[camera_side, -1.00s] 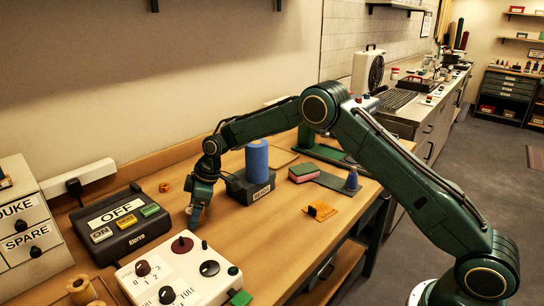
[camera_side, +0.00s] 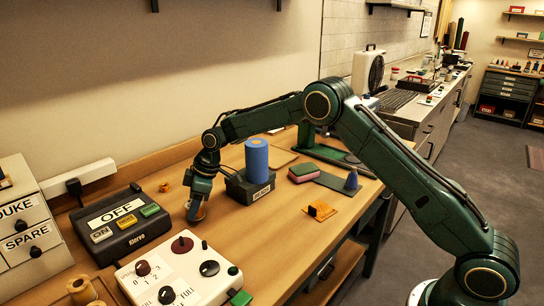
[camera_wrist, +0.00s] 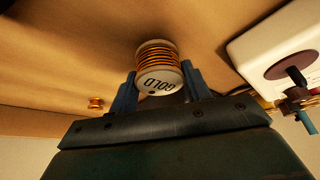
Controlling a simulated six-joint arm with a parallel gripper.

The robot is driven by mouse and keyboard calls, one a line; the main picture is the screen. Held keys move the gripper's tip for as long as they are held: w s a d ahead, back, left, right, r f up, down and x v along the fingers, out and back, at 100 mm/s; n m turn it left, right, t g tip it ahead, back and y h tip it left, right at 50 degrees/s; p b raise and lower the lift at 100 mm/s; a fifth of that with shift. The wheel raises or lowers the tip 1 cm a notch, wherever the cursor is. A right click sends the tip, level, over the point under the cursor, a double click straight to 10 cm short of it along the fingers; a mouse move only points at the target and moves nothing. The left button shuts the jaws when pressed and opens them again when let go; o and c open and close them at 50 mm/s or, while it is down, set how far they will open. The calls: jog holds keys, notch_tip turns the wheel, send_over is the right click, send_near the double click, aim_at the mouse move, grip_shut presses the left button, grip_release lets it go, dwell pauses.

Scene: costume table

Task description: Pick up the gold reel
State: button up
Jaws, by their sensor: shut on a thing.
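In the side view the gripper (camera_side: 196,209) points down at the table beside the dark switch box, and the reel (camera_side: 199,214) shows partly behind the fingers. I cannot tell whether the reel touches the table.
A black box with an OFF sign (camera_side: 122,212) stands to the left. A white panel with knobs (camera_side: 180,273) lies in front. A blue cylinder on a dark block (camera_side: 257,160) stands to the right. A small copper-coloured reel (camera_side: 164,187) lies behind. Bare wood (camera_side: 270,225) is right of the gripper.

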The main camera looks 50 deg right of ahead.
notch_tip(320, 180, up, 18)
dwell(0.5)
jog(key=shift+r, duration=0.1)
dwell(0.5)
